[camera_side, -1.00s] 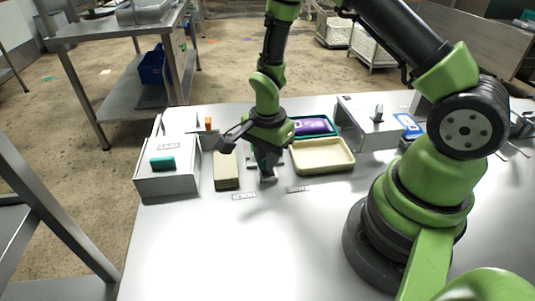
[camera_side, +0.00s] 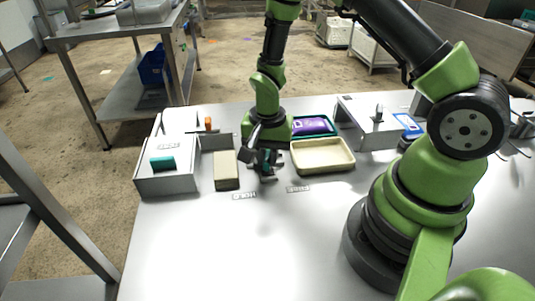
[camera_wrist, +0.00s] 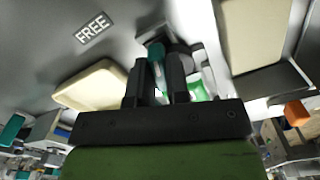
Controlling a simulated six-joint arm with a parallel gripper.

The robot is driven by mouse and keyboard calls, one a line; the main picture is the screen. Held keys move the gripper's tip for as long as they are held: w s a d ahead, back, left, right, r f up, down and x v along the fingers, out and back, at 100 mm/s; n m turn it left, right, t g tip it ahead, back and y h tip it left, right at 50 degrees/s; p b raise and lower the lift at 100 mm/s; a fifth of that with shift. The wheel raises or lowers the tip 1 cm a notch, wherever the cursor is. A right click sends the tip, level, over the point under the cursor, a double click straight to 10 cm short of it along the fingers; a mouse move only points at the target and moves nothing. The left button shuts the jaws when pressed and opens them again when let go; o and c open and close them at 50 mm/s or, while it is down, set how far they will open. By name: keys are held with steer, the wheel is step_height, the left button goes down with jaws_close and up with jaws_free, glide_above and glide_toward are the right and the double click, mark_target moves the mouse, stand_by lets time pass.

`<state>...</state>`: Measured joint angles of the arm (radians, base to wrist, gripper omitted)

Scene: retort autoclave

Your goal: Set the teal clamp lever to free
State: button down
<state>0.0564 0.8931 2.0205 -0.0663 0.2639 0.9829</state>
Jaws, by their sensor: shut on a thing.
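My gripper (camera_side: 264,160) is shut on the teal clamp lever (camera_wrist: 156,52), which shows between the two dark fingers in the wrist view. In the side view the fingers mostly hide the lever. The lever's base (camera_side: 268,178) stands on the white table. The FREE label (camera_side: 299,188) lies to the right of it and the HOLD label (camera_side: 244,196) to the left. The FREE label also shows in the wrist view (camera_wrist: 92,27), ahead and left of the fingers. The lever's exact angle cannot be told.
A beige block (camera_side: 227,170) stands close on the left, beside a grey box with a teal piece (camera_side: 163,163) on it. A cream tray (camera_side: 323,155) is close on the right, with a purple item (camera_side: 313,126) behind it. The table front is clear.

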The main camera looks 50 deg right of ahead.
mark_target(267, 156)
steer(key=n, duration=1.2)
steer(key=shift+n, duration=0.3)
stand_by(0.4)
steer(key=c, duration=1.1)
jaws_free()
step_height(267, 156, up, 10)
